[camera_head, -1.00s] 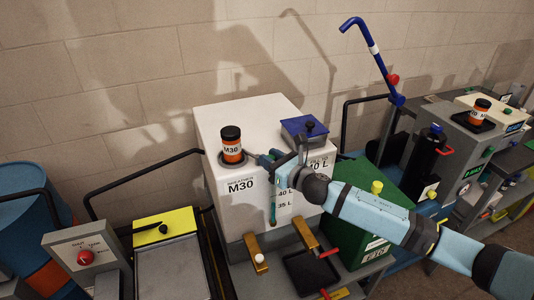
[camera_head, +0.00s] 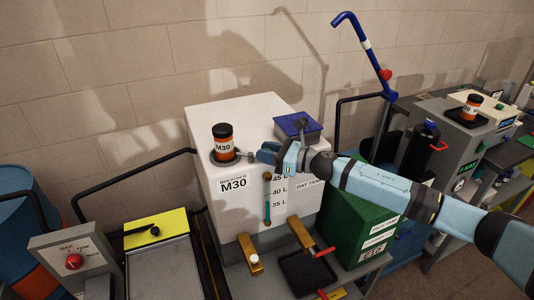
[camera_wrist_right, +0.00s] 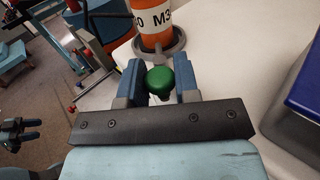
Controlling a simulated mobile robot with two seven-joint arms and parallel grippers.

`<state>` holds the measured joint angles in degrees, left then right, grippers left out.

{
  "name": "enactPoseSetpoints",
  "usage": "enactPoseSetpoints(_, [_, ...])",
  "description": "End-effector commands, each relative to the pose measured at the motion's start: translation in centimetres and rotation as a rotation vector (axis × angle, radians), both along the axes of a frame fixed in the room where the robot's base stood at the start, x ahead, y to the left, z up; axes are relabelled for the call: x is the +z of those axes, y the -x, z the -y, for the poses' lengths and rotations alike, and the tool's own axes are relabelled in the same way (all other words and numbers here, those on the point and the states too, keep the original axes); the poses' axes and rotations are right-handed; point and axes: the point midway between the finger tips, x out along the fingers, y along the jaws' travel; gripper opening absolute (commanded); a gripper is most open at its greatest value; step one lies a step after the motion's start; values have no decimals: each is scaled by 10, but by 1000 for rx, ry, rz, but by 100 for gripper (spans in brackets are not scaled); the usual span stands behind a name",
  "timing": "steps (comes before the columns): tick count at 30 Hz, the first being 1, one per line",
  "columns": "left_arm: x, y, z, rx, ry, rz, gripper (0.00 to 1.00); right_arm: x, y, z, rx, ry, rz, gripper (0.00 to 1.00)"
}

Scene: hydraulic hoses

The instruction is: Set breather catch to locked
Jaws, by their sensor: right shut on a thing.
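The breather (camera_head: 223,143) is an orange cylinder with a black cap and an M30 label. It stands upright in a grey collar on top of the white day tank (camera_head: 205,170). In the right wrist view the lower part of the breather (camera_wrist_right: 152,20) and its grey collar (camera_wrist_right: 160,51) show. A green knob (camera_wrist_right: 160,80), which looks like the catch, sits at the collar's near side. My right gripper (camera_head: 260,152) is at the collar's right side, its fingers (camera_wrist_right: 160,87) shut around the knob. A dark blue two-fingered part, likely my left gripper (camera_wrist_right: 18,132), shows small at the wrist view's left edge.
A grey box with a blue lid (camera_head: 297,125) stands on the tank just behind my right wrist. A bent blue pipe (camera_head: 366,50) rises at the back. The tank top left of the breather is clear.

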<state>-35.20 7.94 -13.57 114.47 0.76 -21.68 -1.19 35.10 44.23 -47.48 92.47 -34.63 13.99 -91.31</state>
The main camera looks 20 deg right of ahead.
Motion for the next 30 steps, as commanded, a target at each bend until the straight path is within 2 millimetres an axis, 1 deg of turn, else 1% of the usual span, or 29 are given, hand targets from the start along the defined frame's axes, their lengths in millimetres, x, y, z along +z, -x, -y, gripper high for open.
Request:
enactPoseSetpoints(5, [0,0,-1,1,-2,0,51,1,-1,0,-1,0,1,6])
enactPoseSetpoints(6, [-1,0,-2,2,-3,0,51,1,-1,0,-1,0,1,31])
enactPoseSetpoints(9, [-2,0,-2,2,-3,-2,51,1,-1,0,-2,0,1,53])
enactPoseSetpoints(17, [-4,1,-2,1,-5,-6,51,1,0,0,-1,0,1,53])
enactPoseSetpoints(20, [-6,1,-2,1,-5,-6,51,0,3,4,-2,1,2,53])
enactPoseSetpoints(23, [-10,1,-2,1,-5,-4,51,-3,11,13,-3,2,1,53])
enactPoseSetpoints(26, [-17,0,-2,1,-4,-3,51,-5,25,28,-2,2,-1,53])
enactPoseSetpoints(30, [-28,0,-2,1,-3,-1,51,-6,48,53,-2,3,-1,53])
